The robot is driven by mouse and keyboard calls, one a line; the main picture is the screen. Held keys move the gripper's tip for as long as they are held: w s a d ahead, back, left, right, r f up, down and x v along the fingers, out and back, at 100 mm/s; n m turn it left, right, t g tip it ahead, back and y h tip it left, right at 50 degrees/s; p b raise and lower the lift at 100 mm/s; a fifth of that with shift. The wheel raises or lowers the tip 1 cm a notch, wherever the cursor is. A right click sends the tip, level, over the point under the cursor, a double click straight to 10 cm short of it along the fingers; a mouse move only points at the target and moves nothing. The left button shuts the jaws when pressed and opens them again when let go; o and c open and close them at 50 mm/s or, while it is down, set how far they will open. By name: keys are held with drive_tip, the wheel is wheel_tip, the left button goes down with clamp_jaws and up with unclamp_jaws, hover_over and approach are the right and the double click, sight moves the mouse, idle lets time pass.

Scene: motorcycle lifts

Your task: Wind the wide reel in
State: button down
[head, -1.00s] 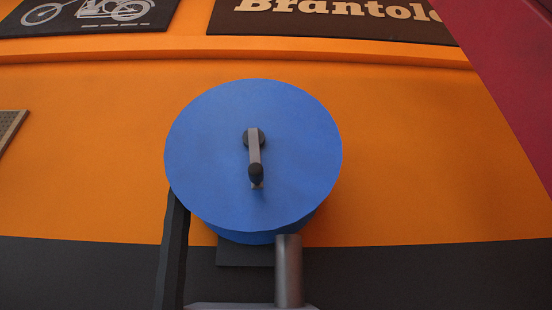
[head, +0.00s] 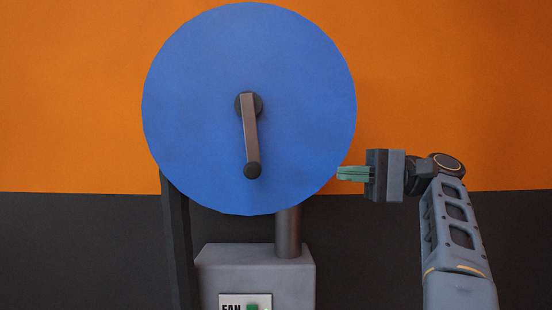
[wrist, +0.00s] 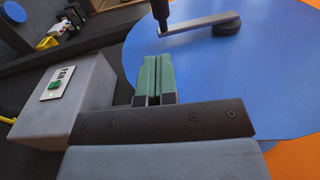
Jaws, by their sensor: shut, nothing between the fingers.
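Yellow items (wrist: 48,42) and a smaller blue disc (wrist: 13,12) show farther off.

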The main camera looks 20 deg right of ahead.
drive_tip(key=p+x, duration=1)
drive_tip(key=x, duration=0.3)
drive_tip(key=shift+a, duration=0.4)
drive_tip(key=shift+f, duration=0.15)
